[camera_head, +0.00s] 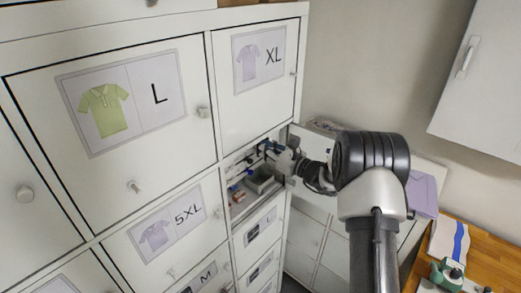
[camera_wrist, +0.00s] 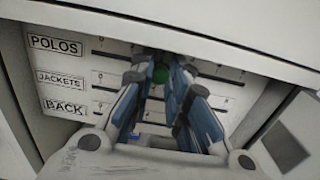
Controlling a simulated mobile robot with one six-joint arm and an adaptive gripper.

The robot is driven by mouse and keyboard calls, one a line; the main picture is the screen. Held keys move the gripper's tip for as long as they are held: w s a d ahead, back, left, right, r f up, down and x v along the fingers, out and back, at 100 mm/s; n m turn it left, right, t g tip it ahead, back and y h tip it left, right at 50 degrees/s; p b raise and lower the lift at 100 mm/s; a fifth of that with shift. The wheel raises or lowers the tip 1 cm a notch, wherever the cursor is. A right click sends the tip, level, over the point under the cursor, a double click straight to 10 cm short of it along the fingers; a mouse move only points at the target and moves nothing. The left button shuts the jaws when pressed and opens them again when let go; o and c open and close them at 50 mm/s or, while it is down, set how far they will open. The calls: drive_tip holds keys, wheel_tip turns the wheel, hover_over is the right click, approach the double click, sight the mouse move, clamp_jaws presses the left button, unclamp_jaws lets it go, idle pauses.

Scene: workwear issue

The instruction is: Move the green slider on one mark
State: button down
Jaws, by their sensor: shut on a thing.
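The green slider (camera_wrist: 158,84) shows as a small green patch between the blue finger pads in the wrist view. My gripper (camera_wrist: 162,76) is shut on it, and the fingers hide most of it. Behind it is a pale slider board (camera_wrist: 125,80) with dark horizontal slots, small marks, and labels POLOS, JACKETS and BACK at the left. I cannot tell for certain which row the green slider is in, nor its mark. In the head view my gripper (camera_head: 268,149) reaches into an open locker compartment, where the slider is not clear.
The open compartment (camera_head: 238,213) also holds a grey bin (camera_head: 261,181) and small items below my gripper. Closed locker doors marked L (camera_head: 160,125), XL (camera_head: 271,90) and 5XL (camera_head: 190,240) surround it. A wooden counter (camera_head: 490,262) stands at the right.

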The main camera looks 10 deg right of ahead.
drive_tip(key=c, duration=1.5)
unclamp_jaws()
drive_tip(key=v, duration=1.2)
